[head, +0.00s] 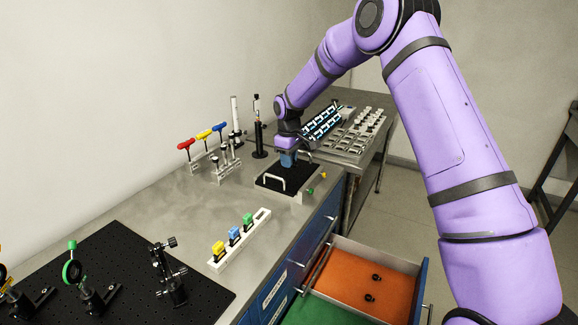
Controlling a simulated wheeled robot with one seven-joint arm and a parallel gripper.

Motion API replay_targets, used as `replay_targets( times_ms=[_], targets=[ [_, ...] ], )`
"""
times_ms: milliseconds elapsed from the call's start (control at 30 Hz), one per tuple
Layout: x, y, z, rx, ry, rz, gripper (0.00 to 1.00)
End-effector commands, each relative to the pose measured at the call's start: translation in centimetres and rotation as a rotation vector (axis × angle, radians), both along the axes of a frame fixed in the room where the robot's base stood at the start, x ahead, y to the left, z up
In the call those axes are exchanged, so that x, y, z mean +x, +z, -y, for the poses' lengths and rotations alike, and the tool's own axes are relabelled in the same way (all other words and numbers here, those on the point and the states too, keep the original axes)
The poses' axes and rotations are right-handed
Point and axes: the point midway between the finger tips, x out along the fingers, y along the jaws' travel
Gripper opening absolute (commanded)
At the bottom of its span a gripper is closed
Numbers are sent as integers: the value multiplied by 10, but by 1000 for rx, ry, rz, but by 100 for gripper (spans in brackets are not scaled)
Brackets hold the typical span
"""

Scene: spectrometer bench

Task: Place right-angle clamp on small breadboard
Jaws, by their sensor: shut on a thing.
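The small breadboard (271,183) is a black plate in a pale tray with light handles, on the bench near its far right end. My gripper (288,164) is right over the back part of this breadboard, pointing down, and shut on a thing. What it holds, which I take for the right-angle clamp, is almost wholly hidden by the gripper and too small to make out. I cannot tell whether it touches the breadboard.
A rail with yellow, blue and green pieces (239,241) lies in front. Red, yellow and blue T-handled tools (203,139) and dark posts stand behind. A large black breadboard (120,260) bears optics mounts. An open drawer (350,275) with orange lining holds two dark parts.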

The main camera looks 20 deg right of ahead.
Motion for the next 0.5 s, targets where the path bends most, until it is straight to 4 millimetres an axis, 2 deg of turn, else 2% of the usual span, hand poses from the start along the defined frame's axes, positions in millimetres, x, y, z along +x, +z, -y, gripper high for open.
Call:
replay_targets(
  times_ms=[33, 167, 500],
  targets=[
    [-1, -9, 0, 0, 0, -3, 0],
    [0, -23, 0, 1, 0, -1, 0],
    [0, -26, 0, 0, 0, 0, 0]
  ],
)
